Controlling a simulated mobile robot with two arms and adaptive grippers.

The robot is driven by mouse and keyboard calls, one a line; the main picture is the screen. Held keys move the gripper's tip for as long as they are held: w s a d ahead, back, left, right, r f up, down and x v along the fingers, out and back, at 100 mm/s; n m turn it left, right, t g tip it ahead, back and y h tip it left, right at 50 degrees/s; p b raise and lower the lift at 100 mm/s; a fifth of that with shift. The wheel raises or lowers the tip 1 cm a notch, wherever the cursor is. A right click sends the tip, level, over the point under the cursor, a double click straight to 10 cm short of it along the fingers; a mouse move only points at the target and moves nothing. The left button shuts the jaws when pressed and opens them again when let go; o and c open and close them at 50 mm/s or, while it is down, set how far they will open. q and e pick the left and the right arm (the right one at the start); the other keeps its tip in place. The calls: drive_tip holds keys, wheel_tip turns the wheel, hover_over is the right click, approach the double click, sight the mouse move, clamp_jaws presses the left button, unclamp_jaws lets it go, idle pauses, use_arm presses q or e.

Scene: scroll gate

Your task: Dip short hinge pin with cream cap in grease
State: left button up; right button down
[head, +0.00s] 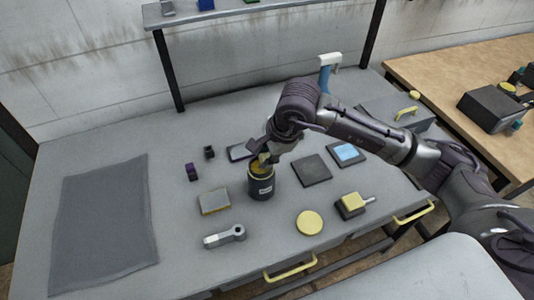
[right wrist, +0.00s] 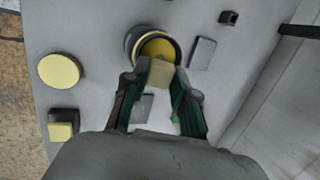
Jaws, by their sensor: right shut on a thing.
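A dark grease tin (head: 261,188) with a pale label stands upright and open on the grey workbench; its yellow grease also shows in the right wrist view (right wrist: 158,46). My right gripper (head: 264,158) is right over the tin's mouth, and it also shows in the right wrist view (right wrist: 160,95). It is shut on a cream block-like cap (right wrist: 161,73), which I take to be that of the short hinge pin. The cap overlaps the near side of the tin's mouth. The pin's shaft is hidden, so I cannot tell if it touches the grease. My left gripper is not in view.
A round yellow lid (head: 309,222), a yellow-topped block (head: 352,204), a sponge-like block (head: 214,201) and a grey lever (head: 225,237) lie near the tin. A dark square pad (head: 311,170) lies right of it. A grey mat (head: 100,225) covers the left.

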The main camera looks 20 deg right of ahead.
sight(267, 157)
drive_tip(key=shift+r+p, duration=1.4)
drive_tip(key=shift+r, duration=2.1)
drive_tip(key=shift+f, duration=0.1)
drive_tip(key=shift+s+d+f+n, duration=0.1)
drive_tip(key=shift+s+f+n, duration=0.15)
drive_tip(key=shift+n, duration=0.15)
drive_tip(key=s+d+f+n+g+b, duration=0.1)
drive_tip(key=s+f+n+g+b, duration=0.1)
drive_tip(key=s+n, duration=0.3)
drive_tip(key=s+d+f+n+g+y+b, duration=0.1)
drive_tip(key=s+f+n+g+b, duration=0.2)
drive_tip(key=s+n, duration=0.3)
drive_tip(key=n, duration=0.5)
drive_tip(key=shift+s+d+f+n, duration=0.25)
drive_tip(key=shift+s+d+n, duration=0.05)
drive_tip(key=shift+d, duration=0.1)
